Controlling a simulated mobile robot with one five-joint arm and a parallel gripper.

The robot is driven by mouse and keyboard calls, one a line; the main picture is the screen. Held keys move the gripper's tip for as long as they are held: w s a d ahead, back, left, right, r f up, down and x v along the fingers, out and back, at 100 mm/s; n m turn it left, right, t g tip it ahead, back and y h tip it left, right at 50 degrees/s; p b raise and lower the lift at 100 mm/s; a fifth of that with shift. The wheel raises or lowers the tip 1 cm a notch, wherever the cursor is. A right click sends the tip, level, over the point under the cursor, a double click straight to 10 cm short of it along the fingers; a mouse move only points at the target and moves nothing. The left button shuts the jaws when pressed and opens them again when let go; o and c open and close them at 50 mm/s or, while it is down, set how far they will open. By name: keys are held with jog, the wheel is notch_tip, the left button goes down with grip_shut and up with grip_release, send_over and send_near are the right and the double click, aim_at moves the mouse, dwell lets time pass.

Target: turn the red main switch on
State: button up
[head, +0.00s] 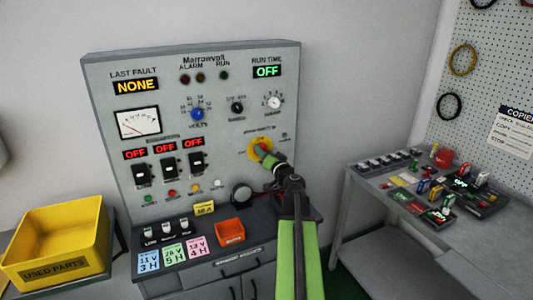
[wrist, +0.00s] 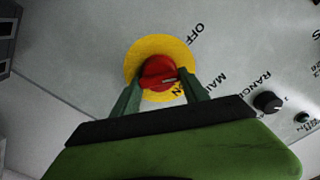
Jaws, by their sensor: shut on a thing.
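The red main switch (wrist: 157,70) is a round knob on a yellow disc (wrist: 142,52) on the grey panel. In the wrist view my gripper (wrist: 160,82) has one finger on each side of the knob and is shut on it. A pale mark on the knob points right, between the OFF label at upper right and a partly hidden label ending in N just below the mark. In the head view the switch (head: 262,146) is at the panel's lower right, partly covered by my gripper (head: 268,156).
The panel (head: 220,115) has a run-time display (head: 267,71) reading OFF and several black breaker switches (head: 169,169) under red OFF displays. A blue volts knob (head: 197,114) is above left. A yellow bin (head: 55,235) stands left, a side table (head: 370,205) right.

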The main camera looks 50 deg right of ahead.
jog(key=m, duration=1)
jog(key=shift+s+d+f, duration=0.2)
jog(key=shift+f, duration=0.05)
jog(key=shift+m, duration=0.4)
jog(key=o, duration=1.2)
